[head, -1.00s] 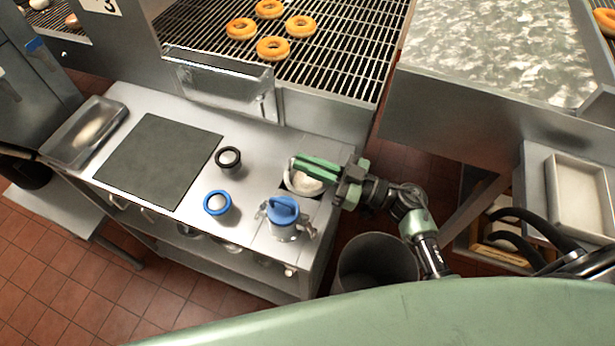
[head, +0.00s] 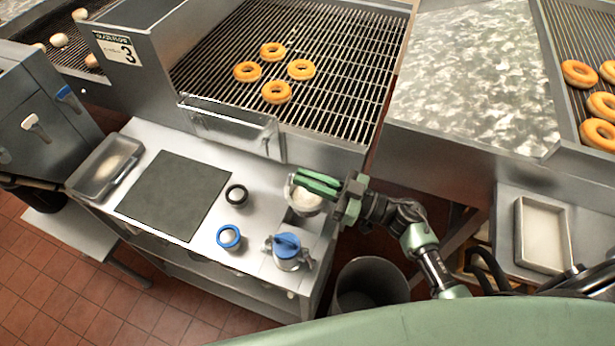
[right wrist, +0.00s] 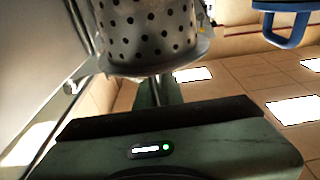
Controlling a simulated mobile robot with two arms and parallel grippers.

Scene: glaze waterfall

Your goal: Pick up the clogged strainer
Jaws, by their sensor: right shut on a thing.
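The clogged strainer (head: 304,203) is a metal cup with whitish matter inside, at the right end of the steel bench. In the right wrist view its perforated wall (right wrist: 150,30) and lower flange fill the top. My right gripper (head: 318,183) is shut on it at its upper rim and holds it above a dark square opening in the bench top. The green fingers hide part of the strainer. My left gripper is not in view.
A blue-lidded metal housing (head: 287,252) stands just in front of the strainer. A blue-ringed strainer (head: 228,237) and a black-ringed one (head: 236,194) are to the left, beside a dark mat (head: 175,195). A grey bin (head: 368,285) stands on the floor to the right.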

